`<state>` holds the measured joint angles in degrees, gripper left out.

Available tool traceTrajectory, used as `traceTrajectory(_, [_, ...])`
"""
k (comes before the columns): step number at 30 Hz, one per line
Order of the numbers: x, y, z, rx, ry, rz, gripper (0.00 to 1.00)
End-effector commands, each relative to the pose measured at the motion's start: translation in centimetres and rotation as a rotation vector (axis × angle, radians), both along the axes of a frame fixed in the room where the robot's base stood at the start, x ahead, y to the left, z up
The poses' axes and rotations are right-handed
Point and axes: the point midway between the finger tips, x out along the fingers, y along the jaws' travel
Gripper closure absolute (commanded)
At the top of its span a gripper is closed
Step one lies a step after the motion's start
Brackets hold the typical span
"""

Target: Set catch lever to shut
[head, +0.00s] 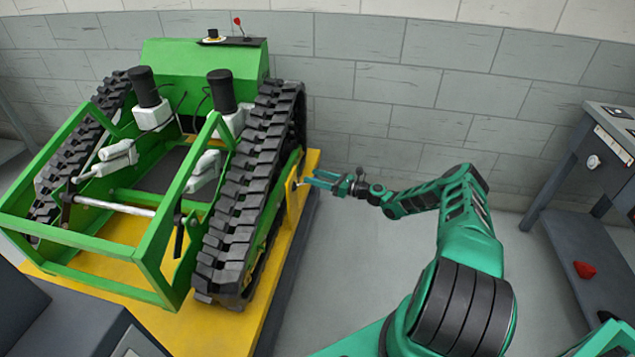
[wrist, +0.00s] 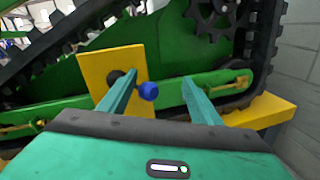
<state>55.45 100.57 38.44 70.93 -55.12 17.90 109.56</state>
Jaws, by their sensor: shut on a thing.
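The catch lever shows in the wrist view as a blue knob (wrist: 148,91) near a dark round hub on a yellow plate (wrist: 97,70). The plate stands upright beside the green side rail of a tracked carrier; it also shows in the head view (head: 291,197). My gripper (wrist: 160,78) has its teal fingers around the blue knob, which appears close to the left finger. The left finger hides part of the hub and any arm joining it to the knob. In the head view my gripper (head: 312,180) reaches the plate from the right.
The green carrier (head: 165,55) with black tracks stands on a yellow-topped platform (head: 110,290). A grey brick wall runs behind. A dark bench (head: 565,225) with a red piece (head: 584,270) stands at right.

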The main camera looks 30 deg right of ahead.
Motion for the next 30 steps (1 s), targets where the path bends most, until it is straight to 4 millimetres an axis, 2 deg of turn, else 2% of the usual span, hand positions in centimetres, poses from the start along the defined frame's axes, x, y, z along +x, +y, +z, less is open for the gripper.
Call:
traceTrajectory(1, [-0.3, 0.0, -1.1, -0.013, 0.022, -0.005, 0.61])
traceTrajectory(14, [-1.5, -1.1, -0.9, -0.014, 0.023, -0.011, 0.61])
traceTrajectory(30, [-7.8, -6.3, -0.1, -0.005, 0.006, -0.004, 0.61])
